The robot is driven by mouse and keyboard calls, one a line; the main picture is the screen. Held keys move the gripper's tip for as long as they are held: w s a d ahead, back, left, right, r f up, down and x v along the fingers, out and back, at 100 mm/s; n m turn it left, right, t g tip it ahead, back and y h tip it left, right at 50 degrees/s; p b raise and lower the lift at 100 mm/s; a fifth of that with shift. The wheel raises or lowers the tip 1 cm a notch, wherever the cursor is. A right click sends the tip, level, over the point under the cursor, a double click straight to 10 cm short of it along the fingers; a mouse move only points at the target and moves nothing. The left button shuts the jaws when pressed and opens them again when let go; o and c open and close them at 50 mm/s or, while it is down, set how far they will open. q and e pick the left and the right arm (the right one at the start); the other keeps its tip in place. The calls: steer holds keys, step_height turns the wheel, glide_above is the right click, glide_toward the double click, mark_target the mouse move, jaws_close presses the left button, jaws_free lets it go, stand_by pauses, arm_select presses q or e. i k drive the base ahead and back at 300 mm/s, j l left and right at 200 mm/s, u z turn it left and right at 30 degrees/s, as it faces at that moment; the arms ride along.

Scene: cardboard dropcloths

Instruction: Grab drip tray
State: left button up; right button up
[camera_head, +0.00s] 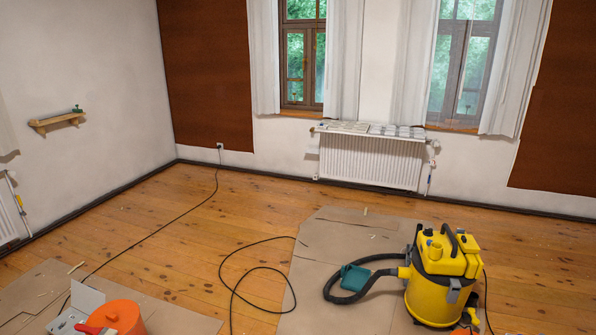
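I cannot tell for certain which thing is the drip tray. A pale grey, tray-like object (66,319) lies on cardboard at the bottom left, cut by the picture's lower edge and partly hidden by a white upright panel (87,297) and an orange bucket-like container (122,313). A red-handled item (92,329) lies in front of the container. Neither of my grippers is in view.
A yellow vacuum cleaner (437,291) with a black hose (333,281) and teal nozzle (354,277) stands on cardboard (335,238) at the right. A black cable (228,283) crosses the wooden floor. The floor's middle is otherwise mostly clear. A radiator (370,162) stands under the windows.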

mark_target(354, 281)
steer(key=i+z, duration=0.1)
steer(key=i, duration=0.95)
steer(key=i+j, duration=0.2)
steer(key=i, duration=0.85)
steer(key=l+z, duration=0.05)
